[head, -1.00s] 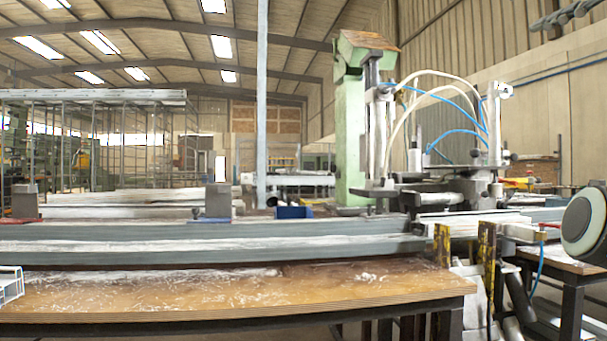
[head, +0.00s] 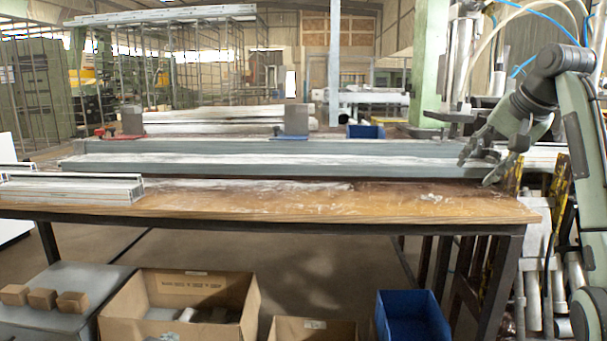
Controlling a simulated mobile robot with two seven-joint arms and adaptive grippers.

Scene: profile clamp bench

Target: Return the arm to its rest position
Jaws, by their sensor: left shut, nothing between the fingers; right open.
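My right arm comes in from the right edge in the head view. My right gripper (head: 476,171) is at the right end of the long profile bench, pointing left and down. Its fingers are apart and nothing shows between them. It appears in front of the grey profile rail (head: 280,163); whether it touches the rail I cannot tell. My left gripper and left arm are not in view.
A wooden-topped table (head: 300,203) spans the front, with white profiles (head: 70,190) at its left. Below stand a cardboard box (head: 180,290), a smaller box (head: 312,329), a blue bin (head: 410,317) and a grey surface (head: 60,285) with brown blocks. A green column (head: 430,70) stands behind.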

